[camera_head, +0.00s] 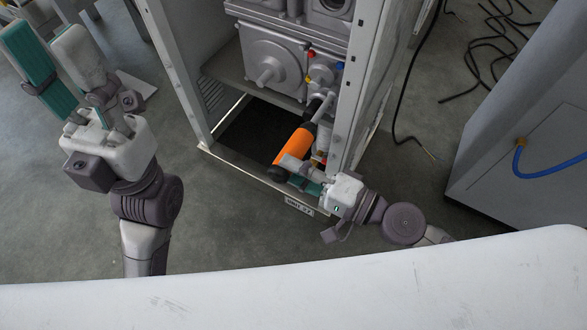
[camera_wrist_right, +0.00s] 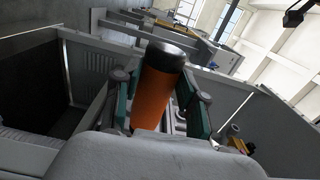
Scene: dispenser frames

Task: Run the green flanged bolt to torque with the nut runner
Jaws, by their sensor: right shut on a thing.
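The nut runner (camera_head: 294,148), an orange cylinder with black ends, is tilted inside the lower opening of the cabinet. Its grey front end points up and right toward the fittings under the grey machine block. My right gripper (camera_head: 291,173) is shut on its lower end. In the right wrist view the orange body (camera_wrist_right: 153,98) stands between the two teal finger pads of my right gripper (camera_wrist_right: 158,112). My left gripper (camera_head: 47,42) is open and empty at the upper left, outside the cabinet. I cannot make out the green flanged bolt; whether the runner touches it is hidden.
The open cabinet (camera_head: 174,75) has side posts and a low front sill with a label. A grey cabinet (camera_head: 540,130) with a blue hose stands right. Black cables (camera_head: 485,50) lie on the floor.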

